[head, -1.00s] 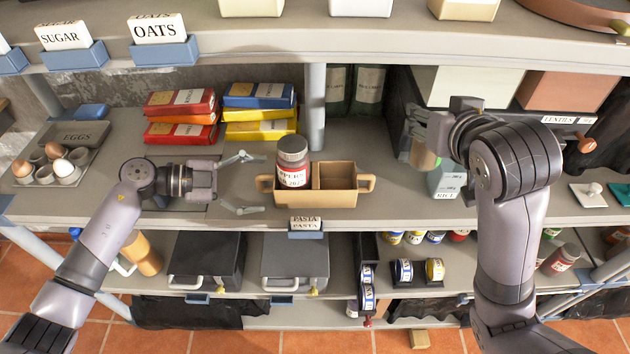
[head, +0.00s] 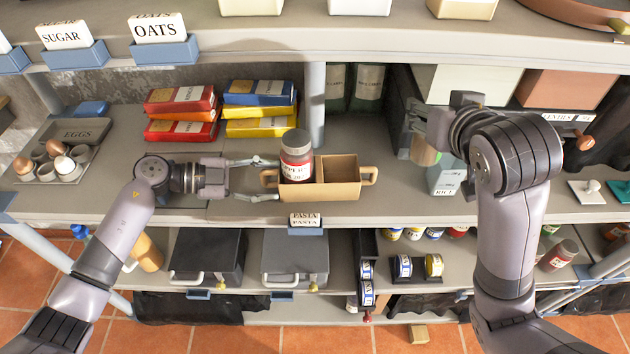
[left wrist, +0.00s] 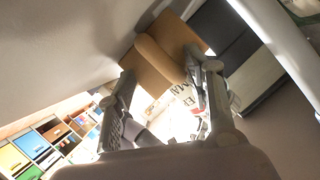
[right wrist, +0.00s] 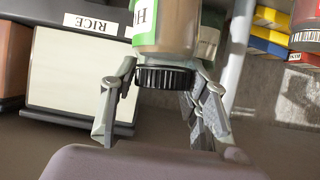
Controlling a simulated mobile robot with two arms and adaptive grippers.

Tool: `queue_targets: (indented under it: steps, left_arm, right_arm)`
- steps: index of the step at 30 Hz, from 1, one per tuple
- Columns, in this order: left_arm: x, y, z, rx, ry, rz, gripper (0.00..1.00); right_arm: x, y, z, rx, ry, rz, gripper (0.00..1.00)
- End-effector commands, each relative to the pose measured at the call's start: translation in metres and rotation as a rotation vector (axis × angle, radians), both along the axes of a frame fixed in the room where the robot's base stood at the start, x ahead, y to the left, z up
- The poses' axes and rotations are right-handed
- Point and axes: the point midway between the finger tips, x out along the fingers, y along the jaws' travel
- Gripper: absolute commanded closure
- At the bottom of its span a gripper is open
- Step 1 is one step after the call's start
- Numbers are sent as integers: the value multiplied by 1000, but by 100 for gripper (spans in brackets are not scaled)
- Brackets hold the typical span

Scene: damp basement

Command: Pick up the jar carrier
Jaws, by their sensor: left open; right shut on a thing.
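The jar carrier (head: 338,192) is a tan two-compartment box with a handle at each end, standing on the middle shelf. A jar with a red-and-white label and grey lid (head: 296,158) stands upright in its left compartment; the right compartment is empty. My left gripper (head: 268,179) is open, its fingers on either side of the carrier's left handle. In the left wrist view the tan handle (left wrist: 157,58) lies between the fingertips. My right gripper (right wrist: 160,92) is shut on a jar with a green label and black ridged lid (right wrist: 165,28), which it holds near the dark crate.
Red, orange, blue and yellow boxes (head: 258,105) are stacked behind the left gripper. An egg tray (head: 62,165) is at the far left. A rice box (head: 446,176) stands below my right gripper. The upper shelf (head: 300,45) overhangs; a post (head: 315,105) rises behind the carrier.

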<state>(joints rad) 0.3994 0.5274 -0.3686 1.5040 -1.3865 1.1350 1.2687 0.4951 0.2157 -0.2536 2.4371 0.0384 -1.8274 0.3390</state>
Motion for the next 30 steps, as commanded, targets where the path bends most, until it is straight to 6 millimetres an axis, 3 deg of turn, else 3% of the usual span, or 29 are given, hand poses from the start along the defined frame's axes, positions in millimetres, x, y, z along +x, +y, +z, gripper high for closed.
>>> queue_targets:
  steps: [17,30]
  left_arm:
    - [-5,-1,-9,11,15,-8,100]
    - [-3,0,-6,10,12,-6,100]
  right_arm:
    - [0,0,0,0,-3,0,100]
    - [0,0,0,0,-3,0,100]
